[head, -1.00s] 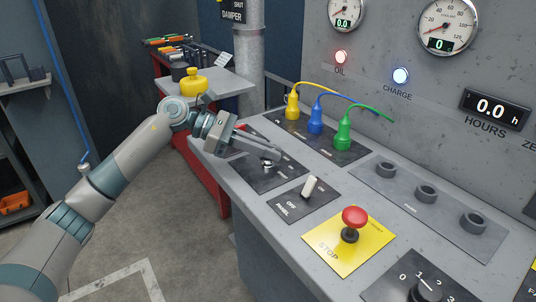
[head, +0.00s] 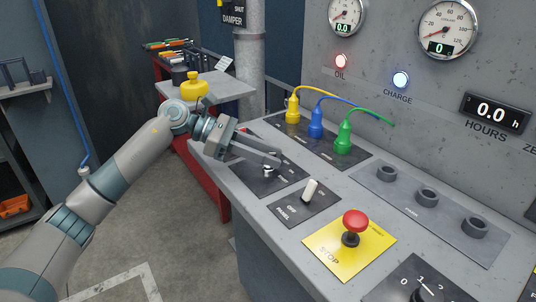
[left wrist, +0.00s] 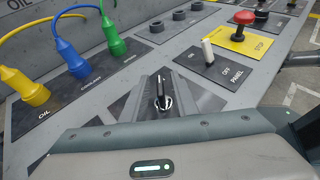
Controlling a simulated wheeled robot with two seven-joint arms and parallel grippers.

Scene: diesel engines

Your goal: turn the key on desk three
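The key (left wrist: 161,91) stands as a dark, narrow piece in a round silver switch on a dark panel in the left wrist view. In the head view the key switch (head: 268,172) is partly covered by my fingers on the desk's near left part. My left gripper (head: 279,158) reaches in from the left, its two fingers apart with a gap between them, just above and behind the key. In the left wrist view the fingers flank the key, and I see no clear contact.
A white toggle switch (head: 310,190) and a red stop button (head: 355,222) on a yellow plate stand right of the key. Yellow, blue and green (head: 343,141) plugs with cables stand behind it. A red cart (head: 208,182) is at the left.

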